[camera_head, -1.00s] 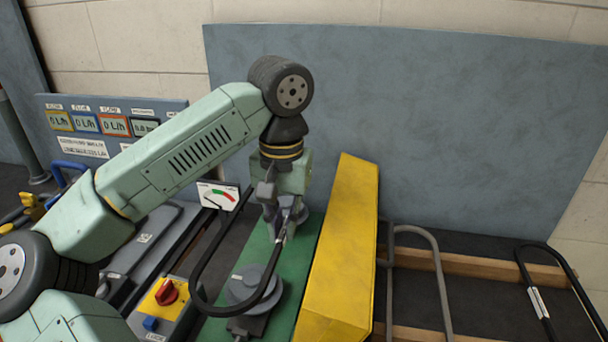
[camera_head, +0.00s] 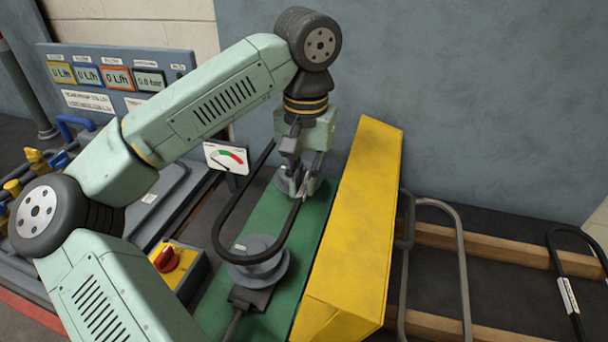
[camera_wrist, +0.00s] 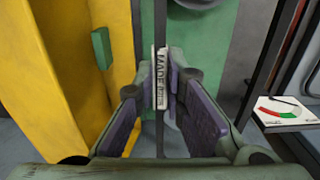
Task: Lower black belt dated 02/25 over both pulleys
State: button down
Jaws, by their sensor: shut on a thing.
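My gripper (camera_head: 304,190) is shut on one strand of a black belt loop (camera_head: 224,208) above the green plate. In the wrist view, the strand (camera_wrist: 160,25) runs between the purple finger pads, with a white label (camera_wrist: 161,78) at the grip; its date is not readable. The near grey pulley (camera_head: 280,272) stands at the front of the plate. The belt's near end crosses its upper left part; I cannot tell how high above it. The far pulley (camera_head: 284,184) is mostly hidden behind my gripper, and the belt's far end lies left of it.
A tall yellow guard (camera_head: 350,240) stands close along the right of the green plate (camera_head: 222,318). Right of the guard, a wooden rack holds a grey belt (camera_head: 462,262) and a labelled black belt (camera_head: 566,285).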

jog(key=shift+f+b, duration=2.6)
jog(key=shift+f, duration=1.1)
jog(key=c, duration=1.6)
grip_release()
jog(key=shift+r, duration=0.15)
